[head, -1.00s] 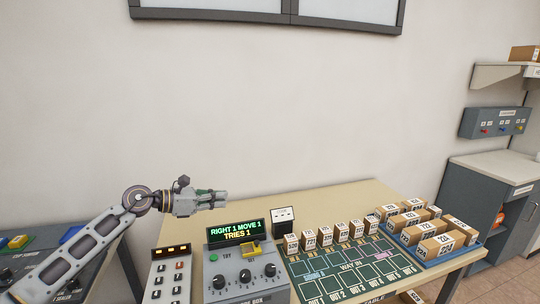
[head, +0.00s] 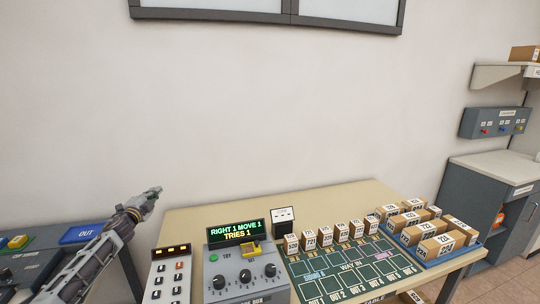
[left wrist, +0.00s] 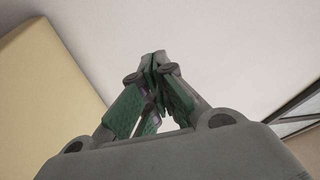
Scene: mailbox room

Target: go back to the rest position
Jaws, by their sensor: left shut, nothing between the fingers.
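My left gripper (head: 152,191) is in the head view at the left, above the gap between the side bench and the table. It is shut and empty. In the left wrist view its two green-padded fingers (left wrist: 155,75) meet at the tips with nothing between them. My right gripper is not in view.
The table (head: 190,215) holds a keypad box (head: 168,275), a dial box (head: 243,275) reading "RIGHT 1 MOVE 1 TRIES 1", a green board (head: 350,268), small numbered boxes and a tray of cartons (head: 437,247). A blue OUT tray (head: 85,233) lies left. Air above is clear.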

